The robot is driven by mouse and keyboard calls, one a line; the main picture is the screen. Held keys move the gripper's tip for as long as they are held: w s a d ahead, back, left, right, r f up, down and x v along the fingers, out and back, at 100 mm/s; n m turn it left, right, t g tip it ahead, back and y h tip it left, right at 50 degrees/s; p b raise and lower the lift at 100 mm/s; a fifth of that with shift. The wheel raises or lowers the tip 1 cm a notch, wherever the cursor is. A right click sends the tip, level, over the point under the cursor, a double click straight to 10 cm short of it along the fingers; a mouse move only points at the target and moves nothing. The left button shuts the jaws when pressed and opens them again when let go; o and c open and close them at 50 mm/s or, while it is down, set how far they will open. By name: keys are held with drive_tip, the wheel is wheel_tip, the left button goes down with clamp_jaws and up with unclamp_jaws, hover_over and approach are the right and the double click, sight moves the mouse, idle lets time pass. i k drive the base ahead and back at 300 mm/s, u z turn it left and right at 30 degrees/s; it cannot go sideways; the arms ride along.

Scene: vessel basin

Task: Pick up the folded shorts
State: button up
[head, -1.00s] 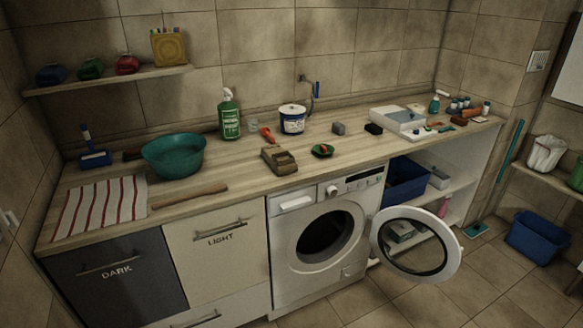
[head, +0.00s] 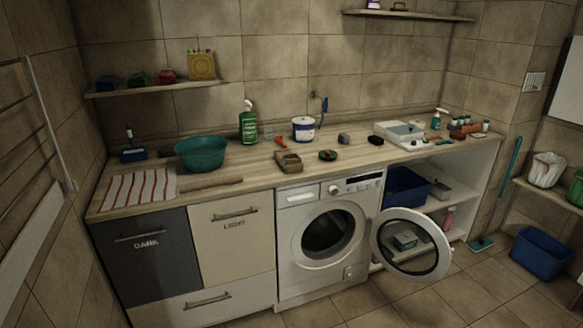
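I cannot pick out any folded shorts for certain in the head view. Small blue (head: 108,81), green (head: 138,79) and red (head: 168,76) objects sit on the left wall shelf, too small and dark to identify. A red-and-white striped cloth (head: 139,187) lies flat at the left end of the counter. The washing machine (head: 300,228) has its round door (head: 411,246) open, and its drum (head: 326,230) is dark inside. My gripper is not in view.
The wooden counter (head: 240,170) holds a teal basin (head: 201,153), a green spray bottle (head: 248,127), a white tub (head: 303,130) and a white tray (head: 400,134). Dark (head: 148,262) and light (head: 232,240) drawers are shut. A blue bin (head: 541,254) stands right. The open door juts over the floor.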

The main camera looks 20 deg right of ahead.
sight(290, 162)
drive_tip(key=z, duration=0.7)
drive_tip(key=k, duration=0.15)
drive_tip(key=u, duration=1.4)
drive_tip(key=i, duration=1)
drive_tip(key=u, duration=0.05)
